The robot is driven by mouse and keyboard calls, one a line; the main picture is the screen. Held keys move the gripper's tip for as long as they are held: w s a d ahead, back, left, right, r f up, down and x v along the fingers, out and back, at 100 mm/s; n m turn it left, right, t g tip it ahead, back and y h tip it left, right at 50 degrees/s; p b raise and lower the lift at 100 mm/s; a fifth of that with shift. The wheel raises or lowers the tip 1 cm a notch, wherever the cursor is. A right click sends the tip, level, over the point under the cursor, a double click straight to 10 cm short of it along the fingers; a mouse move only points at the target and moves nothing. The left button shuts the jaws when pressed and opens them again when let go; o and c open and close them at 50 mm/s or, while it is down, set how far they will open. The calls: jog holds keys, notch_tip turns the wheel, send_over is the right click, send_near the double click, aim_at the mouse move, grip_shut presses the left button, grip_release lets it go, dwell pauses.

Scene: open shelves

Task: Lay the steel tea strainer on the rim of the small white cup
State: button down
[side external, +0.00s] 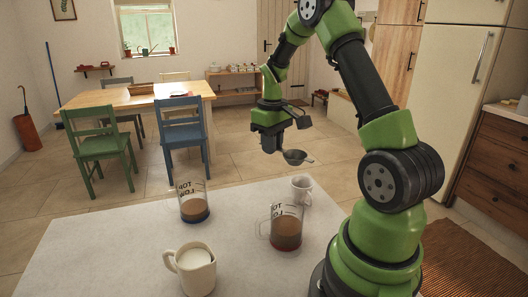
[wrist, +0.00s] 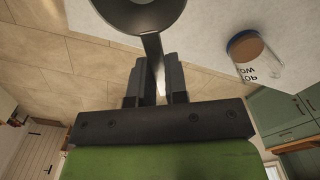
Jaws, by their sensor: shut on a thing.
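My gripper (side external: 269,146) is shut on the handle of the steel tea strainer (side external: 296,157) and holds it in the air above the table's far edge. In the wrist view the strainer's bowl (wrist: 140,12) is at the top, partly cut off, and its handle runs down between the fingers of my gripper (wrist: 156,82). The small white cup (side external: 301,189) stands upright on the table, below the strainer and a little to its right in the side view. The strainer is apart from the cup. I cannot make out the cup in the wrist view.
A glass measuring jug (side external: 286,229) with brown liquid stands in front of the cup. Another jug (side external: 193,203) with brown liquid stands to the left; a jug also shows in the wrist view (wrist: 254,56). A white pitcher (side external: 194,270) stands at the front. The tabletop (side external: 105,255) is clear at left.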

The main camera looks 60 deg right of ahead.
jog(key=shift+s+d+f, duration=0.1)
jog(key=shift+d+f, duration=0.85)
jog(key=shift+f, duration=0.75)
jog(key=shift+s+d+f, duration=0.15)
jog(key=shift+d+f, duration=0.75)
jog(key=shift+f, duration=0.75)
jog(key=shift+s+d+f, duration=0.1)
jog(key=shift+d+f, duration=0.85)
jog(key=shift+f, duration=0.75)
jog(key=c, duration=1.1)
grip_release()
jog(key=shift+o, duration=0.2)
notch_tip(320, 180, up, 10)
